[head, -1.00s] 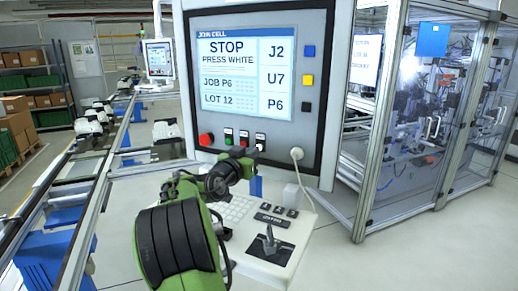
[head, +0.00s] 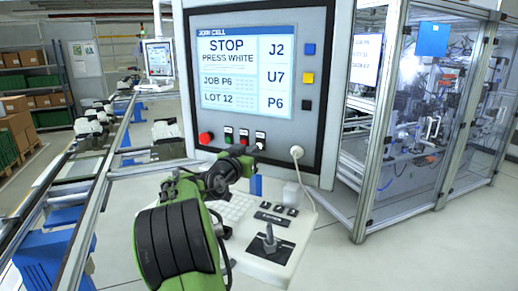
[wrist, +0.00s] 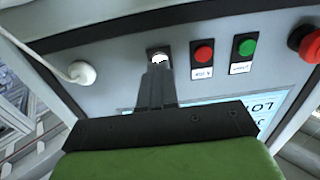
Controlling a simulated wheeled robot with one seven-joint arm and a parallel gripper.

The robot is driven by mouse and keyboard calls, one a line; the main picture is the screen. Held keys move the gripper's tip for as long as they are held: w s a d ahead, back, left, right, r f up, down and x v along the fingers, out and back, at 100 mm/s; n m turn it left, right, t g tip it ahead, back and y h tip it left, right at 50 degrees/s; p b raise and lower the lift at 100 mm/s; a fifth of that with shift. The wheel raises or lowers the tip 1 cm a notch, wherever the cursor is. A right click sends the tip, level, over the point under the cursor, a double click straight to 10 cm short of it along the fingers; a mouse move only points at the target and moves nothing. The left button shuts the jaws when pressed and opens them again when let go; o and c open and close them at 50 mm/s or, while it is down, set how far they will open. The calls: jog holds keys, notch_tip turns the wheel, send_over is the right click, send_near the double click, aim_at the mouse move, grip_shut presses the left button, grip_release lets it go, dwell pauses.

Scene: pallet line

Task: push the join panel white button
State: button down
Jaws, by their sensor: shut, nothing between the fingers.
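The join panel (head: 180,60) shows "STOP PRESS WHITE" on its screen (head: 228,75). Its white button (head: 260,136) is at the right end of the lower button row. In the wrist view the white button (wrist: 158,56) shows just beyond my fingertips, partly covered by them. My gripper (head: 255,149) is shut and empty, its fingers pointing at the button from just below it in the head view. In the wrist view the fingertips (wrist: 157,66) line up with the button. I cannot tell whether they touch it.
Red (wrist: 203,54) and green (wrist: 244,47) buttons sit beside the white one, with a larger red knob (head: 206,138) farther left. A white plug with a cable (head: 297,153) is to the right. A console with a joystick (head: 270,243) lies below.

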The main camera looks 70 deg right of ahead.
jog(key=shift+d+p, duration=0.35)
jog(key=shift+d, duration=0.7)
dwell(0.7)
jog(key=shift+a, duration=0.1)
jog(key=shift+w+a+b, duration=0.1)
jog(key=shift+a+b, duration=1.75)
jog(key=shift+a, duration=0.55)
